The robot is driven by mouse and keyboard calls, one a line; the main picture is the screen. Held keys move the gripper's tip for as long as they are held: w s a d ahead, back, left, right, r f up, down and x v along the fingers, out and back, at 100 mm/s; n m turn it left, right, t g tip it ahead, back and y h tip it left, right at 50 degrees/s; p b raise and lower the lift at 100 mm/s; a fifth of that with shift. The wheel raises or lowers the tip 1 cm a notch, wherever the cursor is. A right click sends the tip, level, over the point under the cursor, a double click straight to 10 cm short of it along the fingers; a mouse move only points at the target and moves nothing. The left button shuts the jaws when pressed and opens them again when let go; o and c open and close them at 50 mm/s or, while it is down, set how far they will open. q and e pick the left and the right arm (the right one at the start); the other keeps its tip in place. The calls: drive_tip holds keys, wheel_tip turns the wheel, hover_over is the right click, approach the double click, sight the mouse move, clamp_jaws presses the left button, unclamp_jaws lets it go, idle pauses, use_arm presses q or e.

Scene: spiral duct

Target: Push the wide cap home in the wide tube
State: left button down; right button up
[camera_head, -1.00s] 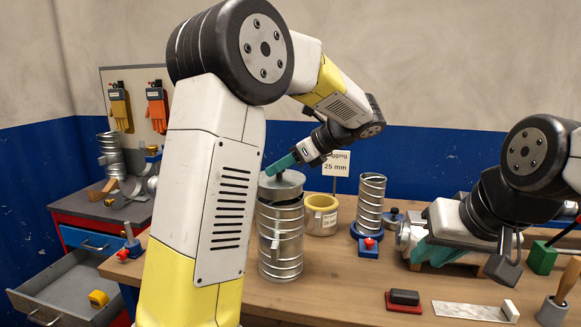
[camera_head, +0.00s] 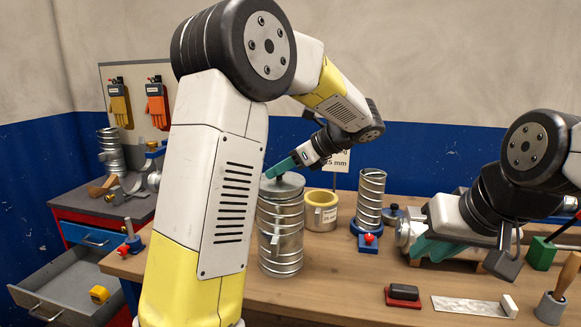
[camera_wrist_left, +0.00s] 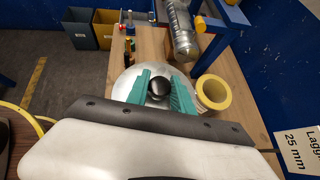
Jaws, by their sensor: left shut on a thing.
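The wide cap (camera_head: 270,187) is a grey metal disc with a dark knob on top. It sits level on the mouth of the wide tube (camera_head: 281,235), an upright ribbed spiral metal duct on the bench. No clear gap shows between cap and tube in the head view. My left gripper (camera_head: 283,171) is shut on the cap's knob. In the left wrist view its green fingers (camera_wrist_left: 159,92) flank the black knob over the disc, which hides the tube. My right gripper (camera_head: 432,248) is low over the bench at the right; whether its green jaws are open is unclear.
A yellow-rimmed container (camera_head: 321,211) stands just right of the tube. A narrower spiral tube (camera_head: 370,200) stands beyond it. A red-and-black block (camera_head: 403,294) and a metal strip (camera_head: 468,307) lie at the front right. An open drawer (camera_head: 65,285) is at the left.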

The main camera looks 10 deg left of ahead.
sight(303, 184)
use_arm(q)
drive_tip(key=shift+f, duration=1.1)
drive_tip(key=c, duration=1)
unclamp_jaws()
drive_tip(key=shift+c, duration=0.2)
drive_tip(key=shift+d, duration=0.15)
drive_tip(key=v, duration=0.7)
drive_tip(key=shift+d+r, duration=0.15)
drive_tip(key=shift+d, duration=0.1)
